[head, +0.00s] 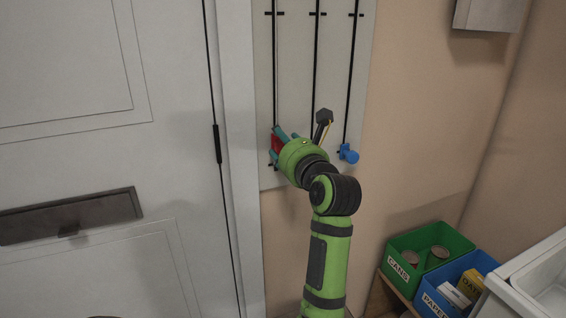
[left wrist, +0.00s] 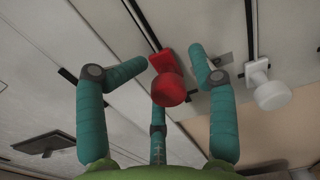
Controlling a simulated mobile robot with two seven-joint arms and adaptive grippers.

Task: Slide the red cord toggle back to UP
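The red cord toggle (head: 276,143) is low on the leftmost black cord of a pale wall panel (head: 296,75). In the left wrist view the red toggle (left wrist: 172,88) shows as a round knob on a small red block. My left gripper (head: 278,146) is at the toggle, its teal fingers on either side of it. In the left wrist view the fingers stand apart around the knob with visible gaps, so it looks open. In the head view my gripper partly hides the toggle. My right gripper is not in view.
A blue toggle (head: 348,154) sits low on the rightmost cord. A pale knob (left wrist: 272,90) is right of the fingers in the wrist view. A white door (head: 100,180) is at left. Green (head: 428,245) and blue (head: 455,280) bins stand at lower right.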

